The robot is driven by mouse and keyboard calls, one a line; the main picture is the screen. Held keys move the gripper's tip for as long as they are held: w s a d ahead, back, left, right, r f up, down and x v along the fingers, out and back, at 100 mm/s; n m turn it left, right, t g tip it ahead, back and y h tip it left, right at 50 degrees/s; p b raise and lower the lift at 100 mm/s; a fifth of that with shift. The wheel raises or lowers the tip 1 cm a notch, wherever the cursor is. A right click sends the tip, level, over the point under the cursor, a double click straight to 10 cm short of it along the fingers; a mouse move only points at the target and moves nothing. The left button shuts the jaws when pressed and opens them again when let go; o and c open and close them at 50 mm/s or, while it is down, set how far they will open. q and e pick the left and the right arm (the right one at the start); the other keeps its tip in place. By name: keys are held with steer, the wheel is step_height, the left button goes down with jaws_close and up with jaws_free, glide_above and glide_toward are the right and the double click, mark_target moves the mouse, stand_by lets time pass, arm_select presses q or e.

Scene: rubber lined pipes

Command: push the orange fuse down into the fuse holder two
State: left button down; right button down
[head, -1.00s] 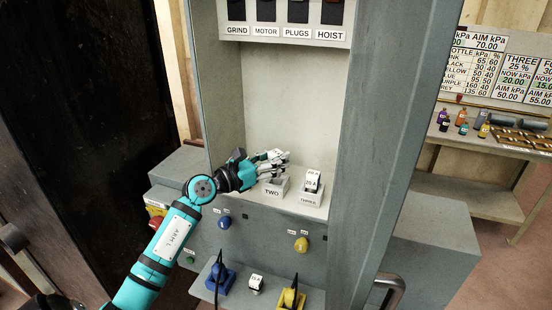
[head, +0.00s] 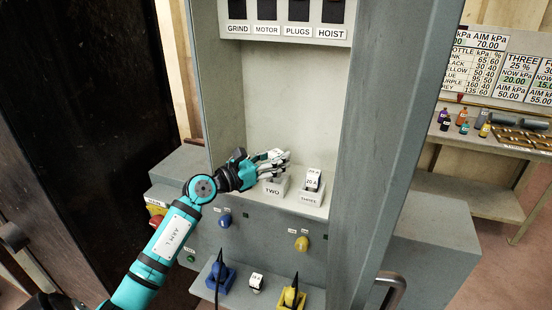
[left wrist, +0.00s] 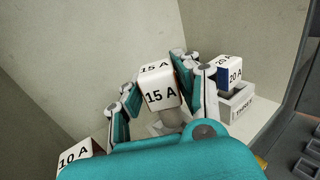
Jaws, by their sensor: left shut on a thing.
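My left gripper (head: 274,163) is just above the white fuse holder two (head: 272,190), marked TWO. In the left wrist view, its fingers (left wrist: 158,100) are shut on a white-capped fuse (left wrist: 161,95) marked 15 A, with a grey part below the cap. The holder's opening is hidden, so I cannot tell how deep the fuse sits. My right gripper is not in view.
Holder three (head: 312,198) stands close to the right with a 20 A fuse (head: 313,180) in it. A 10 A block (left wrist: 75,158) shows at the lower left of the wrist view. Switches (head: 300,10) hang above, and knobs (head: 302,244) sit below the ledge. Cabinet walls flank the recess.

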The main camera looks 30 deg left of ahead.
arm_select(q)
steer(key=shift+f+b, duration=1.4)
steer(key=shift+f, duration=0.35)
steer(key=c, duration=0.9)
jaws_free()
steer(key=shift+r, duration=0.1)
steer(key=shift+r+p, duration=3.75)
steer(key=shift+r, duration=0.2)
